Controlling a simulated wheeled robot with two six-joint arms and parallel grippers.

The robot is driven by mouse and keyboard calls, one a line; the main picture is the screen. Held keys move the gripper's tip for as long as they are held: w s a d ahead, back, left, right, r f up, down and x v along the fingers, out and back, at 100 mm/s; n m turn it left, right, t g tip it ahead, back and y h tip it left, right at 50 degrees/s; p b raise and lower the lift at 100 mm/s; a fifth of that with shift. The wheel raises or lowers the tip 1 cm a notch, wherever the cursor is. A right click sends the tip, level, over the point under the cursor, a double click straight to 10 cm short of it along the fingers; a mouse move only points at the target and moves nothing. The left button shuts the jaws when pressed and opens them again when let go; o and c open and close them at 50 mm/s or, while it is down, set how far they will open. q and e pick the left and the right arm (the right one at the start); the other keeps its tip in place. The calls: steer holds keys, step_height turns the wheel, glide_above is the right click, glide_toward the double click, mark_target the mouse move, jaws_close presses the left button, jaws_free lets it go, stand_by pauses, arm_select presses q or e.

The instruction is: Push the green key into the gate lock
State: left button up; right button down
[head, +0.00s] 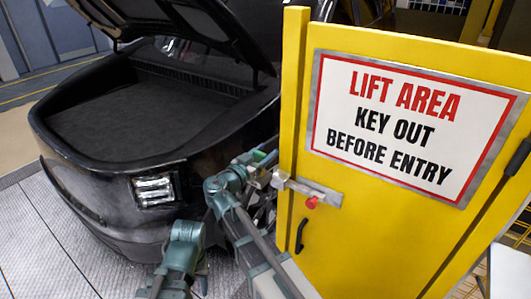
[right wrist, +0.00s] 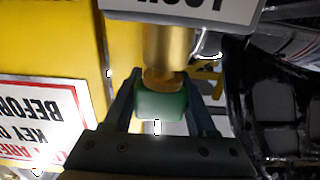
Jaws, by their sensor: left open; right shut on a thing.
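My right gripper (head: 266,158) is at the yellow gate's left edge in the head view. In the right wrist view its fingers (right wrist: 160,100) are shut on the green key (right wrist: 162,105), one on each side of the green block. A brass cylinder, the gate lock (right wrist: 168,48), stands directly in line beyond the key. A small brass piece lies between the green block and the cylinder; I cannot tell how deep the key sits. My left gripper (head: 202,284) hangs low at the bottom of the head view, away from the gate; its open jaws show poorly.
The yellow gate (head: 365,225) carries a sign (head: 410,125), a latch with a red knob (head: 311,202) and a black handle (head: 300,236). A black car (head: 110,215) with its hood up stands close on the left. Bare metal floor (head: 50,245) lies at lower left.

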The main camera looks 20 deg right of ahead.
arm_select(q)
steer(key=shift+f+b, duration=0.45)
steer(key=shift+f, duration=0.1)
arm_select(e)
steer(key=shift+f, duration=0.6)
steer(key=shift+c, duration=0.6)
jaws_free()
steer(key=shift+r, duration=0.1)
